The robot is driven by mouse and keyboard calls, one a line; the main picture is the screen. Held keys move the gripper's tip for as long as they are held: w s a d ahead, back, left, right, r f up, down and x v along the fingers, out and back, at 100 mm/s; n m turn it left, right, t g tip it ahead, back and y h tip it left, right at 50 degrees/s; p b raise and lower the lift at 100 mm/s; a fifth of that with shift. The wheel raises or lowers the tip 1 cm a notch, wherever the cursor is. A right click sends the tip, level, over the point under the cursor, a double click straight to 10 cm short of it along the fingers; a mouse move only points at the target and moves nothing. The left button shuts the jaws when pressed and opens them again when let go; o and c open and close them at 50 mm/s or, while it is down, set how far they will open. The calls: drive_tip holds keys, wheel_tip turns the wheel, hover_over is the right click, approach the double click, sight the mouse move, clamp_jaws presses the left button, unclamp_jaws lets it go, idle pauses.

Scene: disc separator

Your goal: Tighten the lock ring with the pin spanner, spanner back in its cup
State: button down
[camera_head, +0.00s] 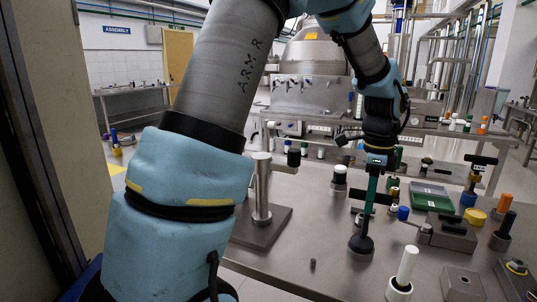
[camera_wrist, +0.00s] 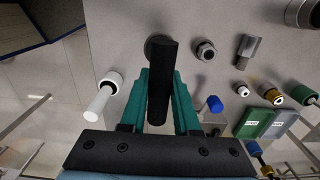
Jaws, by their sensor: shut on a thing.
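My gripper (camera_head: 371,188) is upright over the table, and its teal fingers are shut on a black-handled tool, likely the pin spanner (camera_head: 363,222). A dark crossbar shows at the fingers, and the shaft runs down to a round dark base or cup (camera_head: 361,244). In the wrist view, the black handle (camera_wrist: 160,85) lies between the fingers, with a round cup-like part (camera_wrist: 155,45) just beyond it. I cannot tell whether the tool's lower end is in the cup.
A white-handled tool (camera_head: 406,266) stands in a cup close in front. A green tray (camera_head: 432,197), a black T-handled tool (camera_head: 474,177) and a yellow cap (camera_head: 475,216) are to the right. A metal post on a plate (camera_head: 262,200) stands left. Bare table lies at front centre.

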drive_tip(key=shift+r+p, duration=2.55)
drive_tip(key=shift+r, duration=0.45)
drive_tip(key=shift+f, duration=0.1)
